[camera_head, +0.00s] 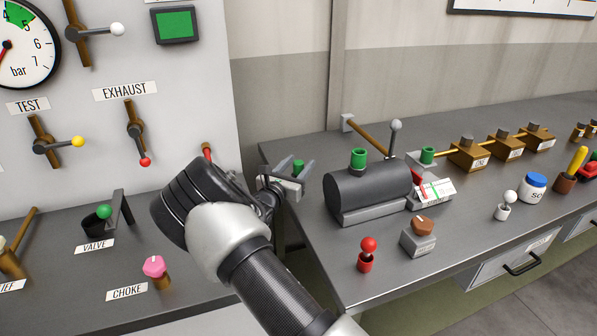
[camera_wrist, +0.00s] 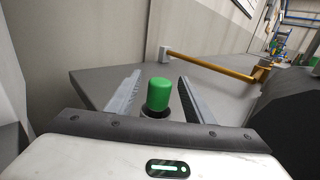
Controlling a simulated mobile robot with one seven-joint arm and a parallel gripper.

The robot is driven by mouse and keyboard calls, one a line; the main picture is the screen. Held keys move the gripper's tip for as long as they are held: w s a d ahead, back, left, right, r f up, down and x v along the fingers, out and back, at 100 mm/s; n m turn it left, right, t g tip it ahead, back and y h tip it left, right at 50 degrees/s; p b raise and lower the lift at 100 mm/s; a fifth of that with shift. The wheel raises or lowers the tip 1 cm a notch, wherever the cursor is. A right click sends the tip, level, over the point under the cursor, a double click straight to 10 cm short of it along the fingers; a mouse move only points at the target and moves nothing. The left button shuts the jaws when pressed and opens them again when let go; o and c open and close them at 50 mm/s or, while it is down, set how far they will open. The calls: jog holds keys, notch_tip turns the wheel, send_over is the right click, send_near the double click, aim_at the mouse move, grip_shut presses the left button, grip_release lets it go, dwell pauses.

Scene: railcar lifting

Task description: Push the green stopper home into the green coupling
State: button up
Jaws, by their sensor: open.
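A green stopper (camera_wrist: 158,94), a rounded upright cylinder above a dark base, stands between the two open fingers of my gripper (camera_wrist: 159,77) in the wrist view. A gap shows on each side of it. In the head view the same green top (camera_head: 298,166) shows between the fingers of my gripper (camera_head: 293,172), left of the black tank. What lies under the stopper is mostly hidden. Two green ring-like fittings show, one on top of the tank (camera_head: 358,157) and one on a grey block (camera_head: 428,155). I cannot tell which is the green coupling.
The black tank (camera_head: 366,195) stands close right of my gripper, with a lever (camera_head: 393,138) behind it. A red-knobbed piece (camera_head: 366,255) and a grey block with a brown knob (camera_head: 418,238) stand in front. The gauge panel (camera_head: 150,110) rises at left.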

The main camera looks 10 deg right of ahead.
jog(key=c, duration=1.2)
